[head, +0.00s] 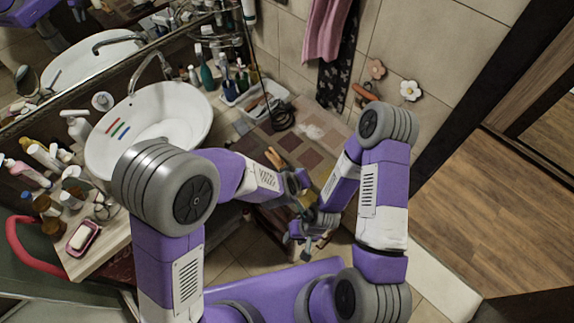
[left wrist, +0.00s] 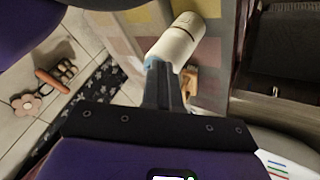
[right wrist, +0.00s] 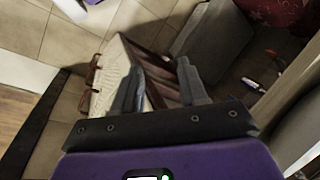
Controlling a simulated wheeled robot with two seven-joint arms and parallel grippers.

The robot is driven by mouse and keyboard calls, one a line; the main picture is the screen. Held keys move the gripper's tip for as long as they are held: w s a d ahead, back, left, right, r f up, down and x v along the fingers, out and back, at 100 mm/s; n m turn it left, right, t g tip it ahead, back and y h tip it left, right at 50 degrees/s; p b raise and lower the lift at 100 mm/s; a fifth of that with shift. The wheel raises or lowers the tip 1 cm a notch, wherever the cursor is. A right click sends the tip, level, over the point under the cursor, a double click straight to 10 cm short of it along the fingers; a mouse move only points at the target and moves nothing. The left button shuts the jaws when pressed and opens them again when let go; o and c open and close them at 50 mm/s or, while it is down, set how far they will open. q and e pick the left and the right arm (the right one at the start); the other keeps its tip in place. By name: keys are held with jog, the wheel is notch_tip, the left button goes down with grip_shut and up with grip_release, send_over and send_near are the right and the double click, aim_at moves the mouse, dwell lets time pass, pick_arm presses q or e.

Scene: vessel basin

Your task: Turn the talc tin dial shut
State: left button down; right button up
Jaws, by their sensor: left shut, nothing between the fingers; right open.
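A white cylinder that looks like the talc tin (left wrist: 180,38) shows in the left wrist view, lying tilted across the picture just beyond my left fingertips. A light blue patch shows at its near end, by the fingers; I cannot make out a dial. My left gripper (left wrist: 158,70) is shut and holds nothing; its tips overlap the tin's near end, and I cannot tell whether they touch it.
A white basin (head: 150,118) with coloured stripes stands on the counter at left, with several bottles around it. A soap dish (head: 84,238) lies at the counter's front. A tray (head: 262,104) with items stands at the back.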

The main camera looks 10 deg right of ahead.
pick_arm(q)
jog(key=shift+d, duration=0.1)
dwell(0.7)
jog(key=shift+w+d+p, duration=0.2)
jog(key=shift+w+p, duration=0.1)
jog(key=shift+w, duration=0.3)
jog(key=s+f+p+v, duration=0.1)
jog(key=s+p+v, duration=0.1)
jog(key=v, duration=1)
jog(key=shift+s+a+f, duration=0.15)
jog(key=shift+a+f, duration=0.05)
jog(key=shift+a, duration=0.1)
